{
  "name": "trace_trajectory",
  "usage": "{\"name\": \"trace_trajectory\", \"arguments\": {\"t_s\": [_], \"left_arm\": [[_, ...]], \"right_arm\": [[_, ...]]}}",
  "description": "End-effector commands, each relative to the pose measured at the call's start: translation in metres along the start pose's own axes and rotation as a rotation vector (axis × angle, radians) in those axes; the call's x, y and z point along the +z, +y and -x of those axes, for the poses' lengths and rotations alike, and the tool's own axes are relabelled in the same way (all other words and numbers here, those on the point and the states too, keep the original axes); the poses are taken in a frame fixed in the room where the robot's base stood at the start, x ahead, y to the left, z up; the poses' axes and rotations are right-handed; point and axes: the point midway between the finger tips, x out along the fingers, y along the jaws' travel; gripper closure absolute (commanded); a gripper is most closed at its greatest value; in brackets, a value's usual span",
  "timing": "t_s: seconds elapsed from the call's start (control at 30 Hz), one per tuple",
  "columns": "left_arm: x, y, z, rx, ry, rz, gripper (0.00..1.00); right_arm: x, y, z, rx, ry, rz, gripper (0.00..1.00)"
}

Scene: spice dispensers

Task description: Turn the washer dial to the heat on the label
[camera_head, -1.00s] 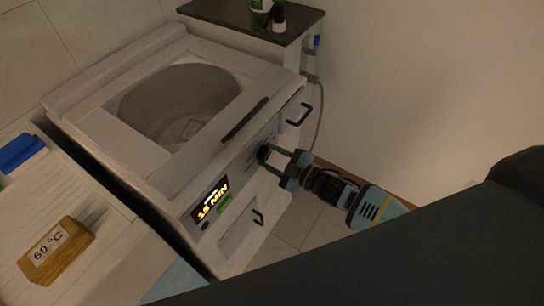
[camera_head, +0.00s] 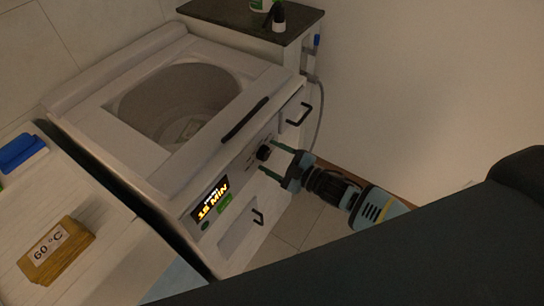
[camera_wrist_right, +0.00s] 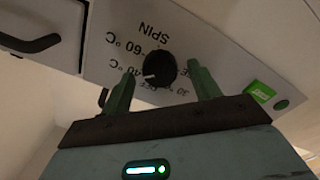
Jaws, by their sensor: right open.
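The washer (camera_head: 95,120) stands in the middle of the head view. Its round black dial (camera_head: 264,152) is on the front panel; it also shows in the right wrist view (camera_wrist_right: 160,69). The dial's white mark points left in the wrist view, near the 40 °C print; 60 °C and SPIN are printed farther up. A wooden block with the label "60 °C" (camera_head: 48,245) sits on the white surface at lower left. My right gripper (camera_head: 273,159) is open, its green fingers on either side of the dial and apart from it. My left gripper is not in view.
A lit display (camera_head: 211,199) reads 15 MIN, with a green button (camera_head: 224,204) beside it. Black handles (camera_head: 300,114) stick out from the front. A dark-topped cabinet (camera_head: 225,12) with bottles stands behind. The floor in front is partly free.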

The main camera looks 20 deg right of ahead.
Motion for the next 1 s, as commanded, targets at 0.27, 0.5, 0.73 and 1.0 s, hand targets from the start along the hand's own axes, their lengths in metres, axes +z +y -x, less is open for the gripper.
{"name": "trace_trajectory", "arguments": {"t_s": [0.27,0.5,0.73,1.0], "left_arm": [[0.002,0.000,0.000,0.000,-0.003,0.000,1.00],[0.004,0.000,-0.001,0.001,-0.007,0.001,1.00],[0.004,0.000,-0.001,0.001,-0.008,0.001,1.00],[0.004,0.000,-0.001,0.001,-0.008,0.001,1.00]], "right_arm": [[0.001,-0.001,0.044,-0.002,-0.003,0.000,0.38],[0.001,-0.001,0.069,-0.002,-0.002,-0.001,0.38],[0.000,0.000,0.073,0.000,0.000,0.000,0.38],[0.000,0.000,0.072,-0.001,0.000,0.000,0.38]]}}
